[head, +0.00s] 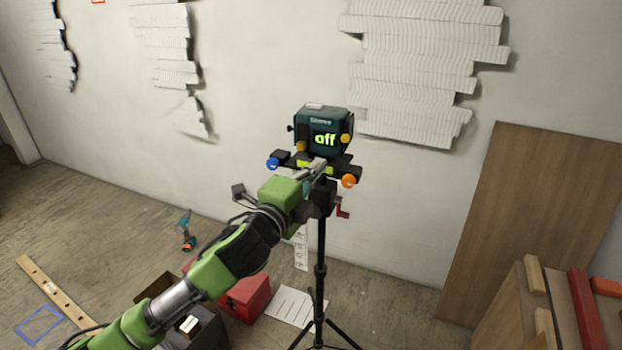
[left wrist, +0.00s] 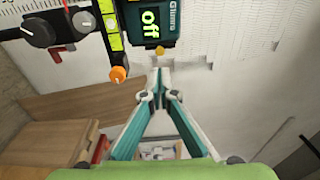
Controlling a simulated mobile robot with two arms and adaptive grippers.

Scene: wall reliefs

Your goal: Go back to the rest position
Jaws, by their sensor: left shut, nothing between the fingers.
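My left arm reaches in from the lower left in the head view. My left gripper (head: 318,166) is shut and empty, just in front of the lower part of a dark teal device (head: 322,120) whose display reads "off". In the left wrist view the closed fingertips (left wrist: 158,74) lie just below the device (left wrist: 168,20). I cannot tell whether they touch it. An orange knob (head: 349,181) and a blue knob (head: 272,163) stick out at the sides of its mount. The right gripper is not in view.
The device stands on a black tripod (head: 320,270) before a white wall with relief panels (head: 420,65). A wooden board (head: 530,215) leans at the right.

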